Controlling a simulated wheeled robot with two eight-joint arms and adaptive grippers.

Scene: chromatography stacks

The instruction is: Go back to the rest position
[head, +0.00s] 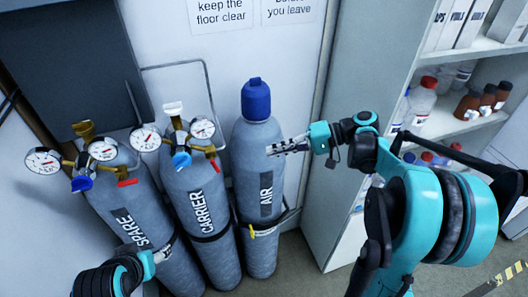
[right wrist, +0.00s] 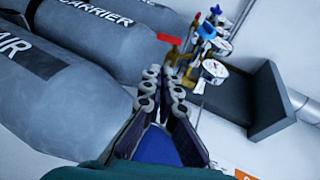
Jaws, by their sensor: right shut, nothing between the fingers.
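My right gripper (head: 275,148) is shut and empty. In the head view it points left across the front of the AIR cylinder (head: 265,205), below its blue cap (head: 256,100). In the right wrist view the two fingers (right wrist: 162,78) lie close together, with the blue cap (right wrist: 165,148) showing behind them. I cannot tell whether the gripper touches the cylinder. My left gripper (head: 160,254) is at the lower left, in front of the SPARE and CARRIER cylinders; its fingers are too small and covered to read.
The CARRIER cylinder (head: 198,190) and SPARE cylinder (head: 118,195) carry gauges and regulators (head: 180,135) on top. A shelf unit (head: 465,125) with bottles and binders stands at right, behind my right arm. Grey floor (head: 300,265) shows at the bottom.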

